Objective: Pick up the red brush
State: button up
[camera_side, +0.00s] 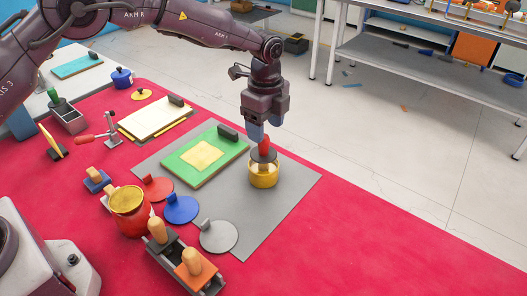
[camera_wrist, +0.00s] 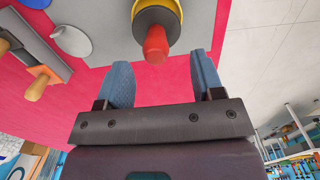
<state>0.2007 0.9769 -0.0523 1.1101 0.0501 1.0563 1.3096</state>
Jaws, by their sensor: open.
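The red brush shows its red handle (camera_side: 265,142) standing up from the yellow cup (camera_side: 264,177) on the grey mat (camera_side: 291,187). A dark disc sits below the handle at the cup's mouth; the rest of the brush is hidden in the cup. In the wrist view, the red brush handle (camera_wrist: 156,44) points toward me, with the dark disc and part of the yellow cup (camera_wrist: 179,8) behind it. My gripper (camera_side: 256,134) is open, pointing down, right at the handle's top. In the wrist view, the gripper (camera_wrist: 162,68) has blue fingers on either side of the handle's end, with gaps.
A green board (camera_side: 205,172) with a yellow patch lies left of the cup. Grey (camera_side: 218,237), blue (camera_side: 181,209) and red discs lie nearby. A red pot (camera_side: 128,213) and a rack of wooden-handled tools stand front left. The red table (camera_side: 370,240) is clear at right.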

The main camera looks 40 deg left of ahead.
aim_at(264, 145)
jog(key=shift+s+a+f, duration=0.1)
jog(key=shift+f, duration=1.25)
jog(key=shift+s+f, duration=0.1)
jog(key=shift+f, duration=1.25)
jog(key=c, duration=1.1)
jog(key=shift+r, duration=0.15)
jog(key=shift+r, duration=0.25)
notch_tip(264, 145, up, 2)
jog(key=shift+r, duration=0.1)
jog(key=shift+s+a+r, duration=0.55)
jog(key=shift+s+r, duration=1.15)
jog(key=shift+s, duration=0.6)
jog(key=shift+s+a+r, duration=0.5)
jog(key=shift+s+r, duration=1.15)
jog(key=shift+s, duration=0.6)
jog(key=shift+s+a+r, duration=0.55)
jog(key=shift+s+r, duration=1.15)
jog(key=shift+s, duration=0.6)
